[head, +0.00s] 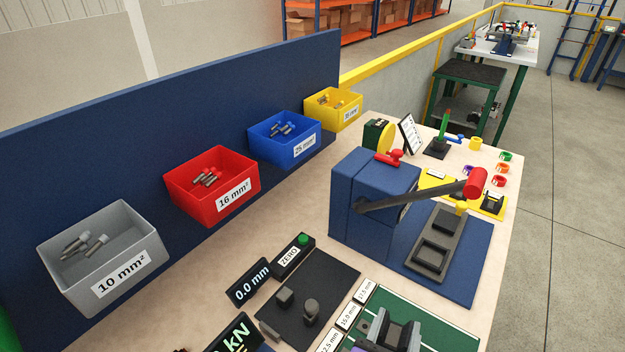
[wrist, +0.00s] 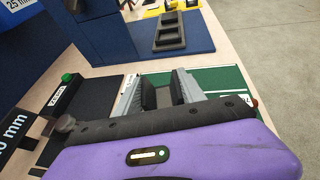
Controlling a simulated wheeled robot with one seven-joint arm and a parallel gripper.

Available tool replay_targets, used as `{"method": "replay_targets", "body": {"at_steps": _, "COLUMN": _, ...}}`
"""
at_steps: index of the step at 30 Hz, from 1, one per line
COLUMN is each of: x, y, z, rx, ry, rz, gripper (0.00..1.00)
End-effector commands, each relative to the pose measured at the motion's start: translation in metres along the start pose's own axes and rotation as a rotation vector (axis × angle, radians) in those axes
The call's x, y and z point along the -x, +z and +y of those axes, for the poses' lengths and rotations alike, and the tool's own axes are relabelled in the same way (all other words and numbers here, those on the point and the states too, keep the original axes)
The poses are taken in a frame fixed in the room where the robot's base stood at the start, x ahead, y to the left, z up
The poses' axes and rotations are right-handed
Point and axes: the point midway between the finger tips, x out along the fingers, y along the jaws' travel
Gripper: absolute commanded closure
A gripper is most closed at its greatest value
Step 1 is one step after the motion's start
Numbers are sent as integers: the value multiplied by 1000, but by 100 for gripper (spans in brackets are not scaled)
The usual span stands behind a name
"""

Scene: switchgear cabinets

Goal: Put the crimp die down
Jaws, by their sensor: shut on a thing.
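My gripper (head: 390,334) is at the bottom of the head view, over the green mat (head: 453,338). In the wrist view my gripper (wrist: 160,88) has its two grey fingers with dark pads closed on a dark grey block, the crimp die (wrist: 163,92). The fingers hide most of the die. The green mat also shows in the wrist view (wrist: 215,78), beneath and beyond the fingers. White size labels (head: 349,316) stand along its left edge. Whether the die touches the mat I cannot tell.
A blue press (head: 370,205) with a red-knobbed lever (head: 477,181) stands behind the green mat. A black two-recess tray (head: 437,240) lies beside it on a blue mat. A black pad (head: 320,285) with small metal parts is at left. Bins line the blue panel (head: 150,130).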

Motion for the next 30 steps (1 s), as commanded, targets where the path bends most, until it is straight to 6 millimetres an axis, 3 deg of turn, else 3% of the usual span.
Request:
{"method": "replay_targets", "body": {"at_steps": 6, "x": -53, "y": 13, "z": -12, "rx": 35, "ry": 88, "rz": -2, "gripper": 100}}
{"method": "replay_targets", "body": {"at_steps": 12, "x": -86, "y": 21, "z": -20, "rx": 59, "ry": 150, "rz": -4, "gripper": 100}}
{"method": "replay_targets", "body": {"at_steps": 24, "x": -83, "y": 20, "z": -17, "rx": 62, "ry": 152, "rz": -2, "gripper": 100}}
{"method": "replay_targets", "body": {"at_steps": 30, "x": -77, "y": 35, "z": -17, "rx": 61, "ry": 150, "rz": -2, "gripper": 100}}
